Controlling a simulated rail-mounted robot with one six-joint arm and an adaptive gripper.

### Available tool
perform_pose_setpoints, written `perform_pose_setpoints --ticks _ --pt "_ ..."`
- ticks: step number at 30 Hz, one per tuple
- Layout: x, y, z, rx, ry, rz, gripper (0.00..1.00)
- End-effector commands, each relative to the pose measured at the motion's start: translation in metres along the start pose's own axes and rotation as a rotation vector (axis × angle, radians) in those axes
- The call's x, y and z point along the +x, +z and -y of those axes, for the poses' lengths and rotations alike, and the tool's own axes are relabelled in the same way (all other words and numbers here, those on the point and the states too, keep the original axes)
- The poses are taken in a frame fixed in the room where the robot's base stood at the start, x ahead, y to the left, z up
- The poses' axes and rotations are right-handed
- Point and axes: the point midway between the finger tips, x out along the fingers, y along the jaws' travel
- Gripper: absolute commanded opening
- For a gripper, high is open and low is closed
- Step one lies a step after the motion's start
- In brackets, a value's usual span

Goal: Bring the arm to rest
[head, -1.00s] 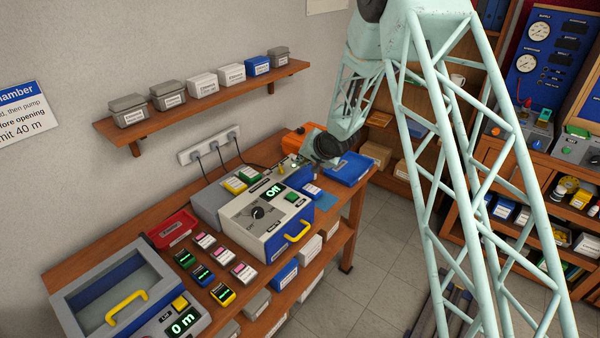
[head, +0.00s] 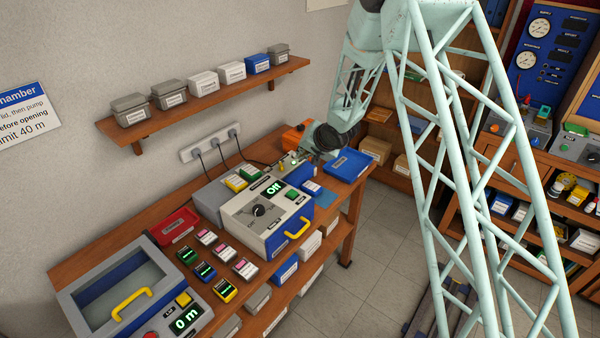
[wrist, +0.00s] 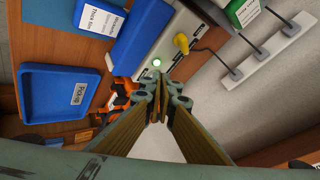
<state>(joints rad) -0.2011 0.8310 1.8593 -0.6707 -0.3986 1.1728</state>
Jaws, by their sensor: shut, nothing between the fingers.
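My gripper (wrist: 158,108) shows in the wrist view with its two fingers brought together at the tips, and nothing is between them. In the head view my arm reaches over the far end of the workbench (head: 85,262). There the gripper is small and partly hidden by my dark wrist joint, near the blue tray and the box with the green "Off" display (head: 272,190). In the wrist view the fingertips appear close to orange parts and a grey box with a lit round lamp (wrist: 157,63). I cannot tell the exact gap.
A blue tray (head: 347,163) lies at the bench's far end and shows in the wrist view (wrist: 66,103). A wall shelf (head: 205,98) with boxes runs behind. A socket strip (head: 209,144) with cables is on the wall. A red tray (head: 173,225) and a lidded chamber (head: 128,293) stand nearer.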

Motion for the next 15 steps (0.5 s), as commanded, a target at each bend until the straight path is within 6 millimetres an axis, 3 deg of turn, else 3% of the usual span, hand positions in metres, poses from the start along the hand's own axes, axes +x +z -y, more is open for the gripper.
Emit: perform_pose_setpoints --ticks 10,15 --pt "0.000 0.000 0.000 0.000 0.000 0.000 0.00" --pt "-0.011 -0.007 -0.001 -0.008 0.012 -0.007 0.00"
